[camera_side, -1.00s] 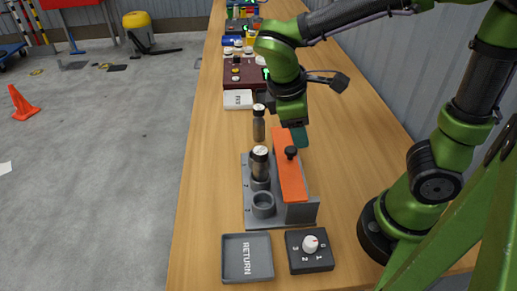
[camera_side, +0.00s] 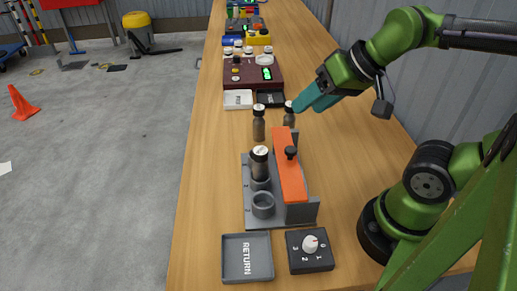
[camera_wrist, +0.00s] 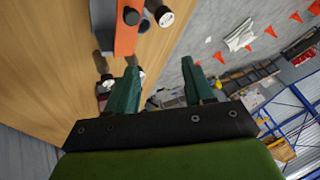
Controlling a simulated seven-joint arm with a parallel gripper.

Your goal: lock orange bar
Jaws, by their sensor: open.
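The orange bar (camera_side: 289,180) lies lengthwise on a grey rack (camera_side: 300,213), with a black knob (camera_side: 291,153) on it. A dark bottle (camera_side: 259,168) with a white cap stands in one of the rack's round sockets beside the bar; a nearer socket (camera_side: 263,205) is empty. My gripper (camera_side: 312,98) is above the table beyond and right of the bar's far end, apart from it. In the wrist view my gripper (camera_wrist: 162,80) has its teal fingers spread with nothing held. The bar (camera_wrist: 126,32) and its knob (camera_wrist: 131,16) show at the top there.
A bottle (camera_side: 259,125) stands beyond the rack, and another (camera_side: 289,115) stands close to my fingers in the picture. A RETURN tray (camera_side: 233,264) and a dial box (camera_side: 310,258) are in front. Small trays (camera_side: 238,100) and a maroon box (camera_side: 252,76) lie farther back.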

